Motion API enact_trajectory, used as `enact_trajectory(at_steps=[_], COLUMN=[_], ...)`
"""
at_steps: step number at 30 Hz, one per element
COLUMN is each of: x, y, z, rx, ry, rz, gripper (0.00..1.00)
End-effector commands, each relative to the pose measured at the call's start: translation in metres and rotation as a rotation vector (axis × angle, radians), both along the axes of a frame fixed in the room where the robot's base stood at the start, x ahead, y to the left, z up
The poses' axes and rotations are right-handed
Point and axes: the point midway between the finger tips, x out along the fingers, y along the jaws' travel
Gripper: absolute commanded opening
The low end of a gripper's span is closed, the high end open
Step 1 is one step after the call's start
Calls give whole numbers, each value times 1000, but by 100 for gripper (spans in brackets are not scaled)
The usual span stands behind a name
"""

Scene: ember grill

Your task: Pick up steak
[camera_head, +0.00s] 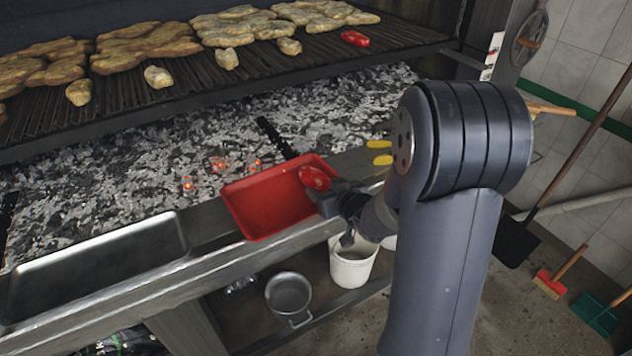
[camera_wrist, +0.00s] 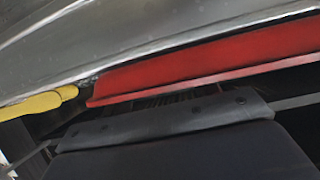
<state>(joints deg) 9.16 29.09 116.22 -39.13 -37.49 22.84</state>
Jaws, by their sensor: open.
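A red piece of meat, which looks like a raw steak (camera_head: 314,178), is at the right end of the red tray (camera_head: 262,206) in the head view. Another red piece (camera_head: 354,38) lies on the grill grate at the back. My gripper (camera_head: 326,194) is open at the tray's right edge, right beside the near steak. I cannot tell whether its fingers are touching or around the steak. The wrist view shows the side of the red tray (camera_wrist: 200,66) above a dark part of my gripper; no steak shows there.
Cooked pieces (camera_head: 150,45) cover the grate (camera_head: 210,75) above a bed of ash and embers (camera_head: 130,165). An empty metal tray (camera_head: 95,265) is at left. Yellow-ended items (camera_head: 380,150) lie beside my arm. A white bucket (camera_head: 352,268) and metal pot (camera_head: 288,295) stand below.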

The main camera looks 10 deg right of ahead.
Motion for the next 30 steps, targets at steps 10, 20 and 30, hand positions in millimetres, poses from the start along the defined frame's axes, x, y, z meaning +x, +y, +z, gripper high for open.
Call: enact_trajectory(at_steps=[10, 20, 30], x=[1, 1, 1], y=[0, 0, 0], z=[0, 1, 26], rx=[0, 1, 0], ry=[-1, -2, -7], rz=[0, 0, 1], gripper=[46, 25, 25])
